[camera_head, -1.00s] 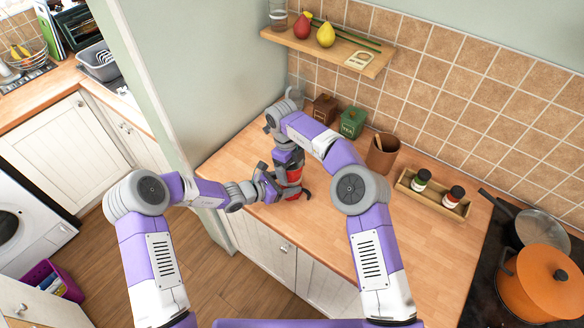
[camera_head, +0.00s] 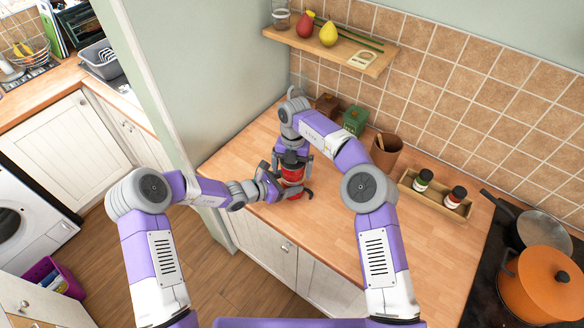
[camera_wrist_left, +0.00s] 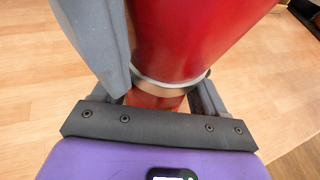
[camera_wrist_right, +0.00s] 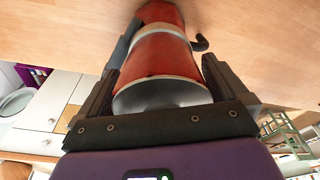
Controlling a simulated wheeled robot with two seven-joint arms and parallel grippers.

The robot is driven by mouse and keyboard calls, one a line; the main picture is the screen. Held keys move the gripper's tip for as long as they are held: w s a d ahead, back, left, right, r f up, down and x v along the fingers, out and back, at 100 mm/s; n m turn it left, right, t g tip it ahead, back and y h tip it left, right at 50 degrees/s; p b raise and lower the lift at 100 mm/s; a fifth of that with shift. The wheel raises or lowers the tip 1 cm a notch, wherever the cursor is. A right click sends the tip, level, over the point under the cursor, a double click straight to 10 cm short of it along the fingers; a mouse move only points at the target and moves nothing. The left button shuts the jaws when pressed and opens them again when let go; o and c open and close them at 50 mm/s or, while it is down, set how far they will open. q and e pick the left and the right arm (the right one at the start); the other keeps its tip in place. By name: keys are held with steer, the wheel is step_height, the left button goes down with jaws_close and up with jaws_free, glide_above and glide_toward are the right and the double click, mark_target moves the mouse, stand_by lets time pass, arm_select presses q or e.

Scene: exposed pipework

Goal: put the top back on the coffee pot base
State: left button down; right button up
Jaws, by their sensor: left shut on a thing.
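The red coffee pot (camera_head: 292,173) stands on the wooden worktop, partly hidden by both grippers. In the left wrist view its wide red top part (camera_wrist_left: 190,40) has a steel rim and sits right above a narrower red base (camera_wrist_left: 155,103). I cannot tell if they are fully seated. My left gripper (camera_head: 285,190) is shut on the base from the side. My right gripper (camera_head: 292,160) is above, its fingers on either side of the top part (camera_wrist_right: 165,58). Whether these fingers touch it is unclear.
A brown canister, a green canister (camera_head: 354,121) and a brown utensil pot (camera_head: 386,151) stand along the wall. A wooden tray (camera_head: 436,194) holds two jars. An orange pot (camera_head: 543,281) is on the hob.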

arm_select(q)
steer(key=shift+r, duration=0.1)
arm_select(e)
steer(key=shift+w+d+r, duration=0.1)
steer(key=shift+w+r, duration=0.1)
steer(key=shift+r, duration=1.05)
steer(key=shift+w+a+r, duration=0.1)
steer(key=shift+w+r, duration=0.05)
steer(key=shift+r, duration=1.05)
steer(key=shift+w+d+r, duration=0.1)
steer(key=shift+w+r, duration=0.1)
steer(key=shift+r, duration=1.05)
arm_select(q)
steer(key=shift+w, duration=0.1)
jaws_free()
steer(key=shift+a, duration=0.15)
steer(key=shift+s+a+r, duration=0.15)
steer(key=shift+s+a, duration=0.1)
steer(key=shift+a, duration=0.05)
steer(key=v, duration=0.6)
steer(key=shift+s+a+r, duration=0.15)
steer(key=shift+s+a, duration=0.05)
steer(key=shift+s, duration=0.1)
